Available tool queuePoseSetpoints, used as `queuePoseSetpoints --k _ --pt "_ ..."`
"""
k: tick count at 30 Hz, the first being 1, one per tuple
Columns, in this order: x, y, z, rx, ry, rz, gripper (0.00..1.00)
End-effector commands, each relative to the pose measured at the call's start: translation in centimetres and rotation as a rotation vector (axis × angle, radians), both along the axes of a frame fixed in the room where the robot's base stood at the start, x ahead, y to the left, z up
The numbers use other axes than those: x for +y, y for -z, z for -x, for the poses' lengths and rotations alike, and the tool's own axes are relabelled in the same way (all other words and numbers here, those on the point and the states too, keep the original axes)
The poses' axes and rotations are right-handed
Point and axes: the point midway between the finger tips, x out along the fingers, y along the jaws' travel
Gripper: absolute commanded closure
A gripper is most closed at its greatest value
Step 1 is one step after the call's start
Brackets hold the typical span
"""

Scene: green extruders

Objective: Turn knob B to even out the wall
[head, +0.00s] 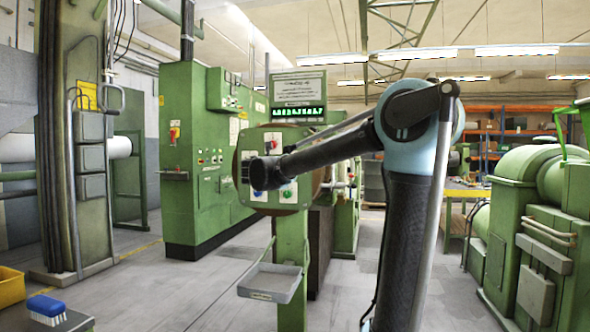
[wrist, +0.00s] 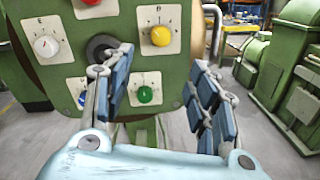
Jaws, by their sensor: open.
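The round green panel in the wrist view carries several knobs on white dial plates. A yellow knob (wrist: 160,35) is at upper right, a white knob (wrist: 46,46) at left, a red knob (wrist: 88,2) at the top edge and a green knob (wrist: 145,94) lower down. A blue knob (wrist: 82,100) is partly hidden by my left finger. The plate letters are too small to tell surely which is B. My gripper (wrist: 160,72) is open and empty, its fingers spread in front of the panel below the yellow knob.
A display with a row of green bars (head: 299,112) stands above the panel. A grey tray (head: 270,282) sticks out below it. Green cabinets (head: 190,150) are at left, a green machine (head: 540,225) at right. A dark round boss (wrist: 101,46) is beside my left finger.

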Motion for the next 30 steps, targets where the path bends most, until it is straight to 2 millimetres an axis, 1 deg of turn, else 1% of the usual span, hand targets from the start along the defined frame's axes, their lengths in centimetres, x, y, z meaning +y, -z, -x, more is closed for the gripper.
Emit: queuePoseSetpoints --k 6,21,24,30 --pt "-1.5 0.0 -3.5 0.001 0.004 -0.001 0.47" --pt "-4.6 0.0 -11.6 0.000 0.004 -0.002 0.47" --pt "-5.1 0.0 -12.9 0.000 0.002 -0.003 0.47" --pt "-5.6 0.0 -14.5 0.000 0.001 -0.003 0.47"
